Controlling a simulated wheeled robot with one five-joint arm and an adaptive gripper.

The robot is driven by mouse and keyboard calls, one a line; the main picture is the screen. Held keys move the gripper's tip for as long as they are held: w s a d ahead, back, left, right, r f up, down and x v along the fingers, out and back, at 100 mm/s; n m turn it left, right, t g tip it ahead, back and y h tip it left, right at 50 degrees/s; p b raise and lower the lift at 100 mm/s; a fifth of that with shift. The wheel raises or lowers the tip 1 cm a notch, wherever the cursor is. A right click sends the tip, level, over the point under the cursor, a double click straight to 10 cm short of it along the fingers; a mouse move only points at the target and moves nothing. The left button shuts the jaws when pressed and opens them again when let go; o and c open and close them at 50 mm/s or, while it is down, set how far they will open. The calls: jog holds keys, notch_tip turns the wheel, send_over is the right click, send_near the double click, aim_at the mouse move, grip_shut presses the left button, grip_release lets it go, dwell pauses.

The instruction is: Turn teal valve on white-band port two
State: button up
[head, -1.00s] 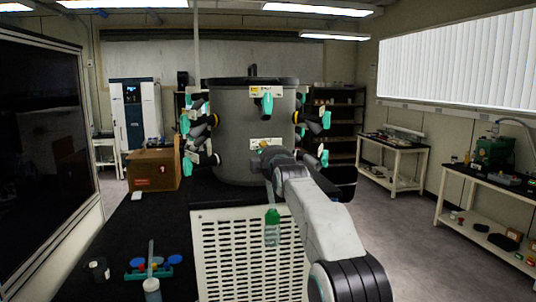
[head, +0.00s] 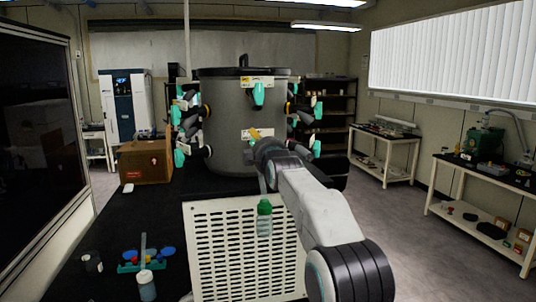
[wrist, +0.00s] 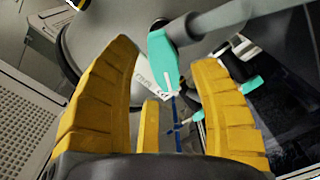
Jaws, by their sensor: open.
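The grey freeze dryer drum (head: 226,125) carries several black ports with teal valves around its side. One teal valve (head: 258,94) sits at the upper front below a label, and others cluster at the left (head: 181,115) and right (head: 317,110). My gripper (head: 258,135) is in front of the drum, mostly hidden by my arm. In the wrist view its yellow fingers (wrist: 165,95) are open, with a teal valve handle (wrist: 163,60) beyond and between their tips. Contact cannot be told. More teal handles (wrist: 251,85) show at the right. I cannot tell which is white-band port two.
A green-capped bottle (head: 264,220) is in front of the dryer's slotted white panel (head: 225,250). A cardboard box (head: 145,161) and a teal rack (head: 142,266) stand on the black bench at left. Open floor and white side tables (head: 385,150) lie to the right.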

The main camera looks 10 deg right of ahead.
jog(key=s, duration=1)
jog(key=shift+s, duration=0.2)
dwell(0.3)
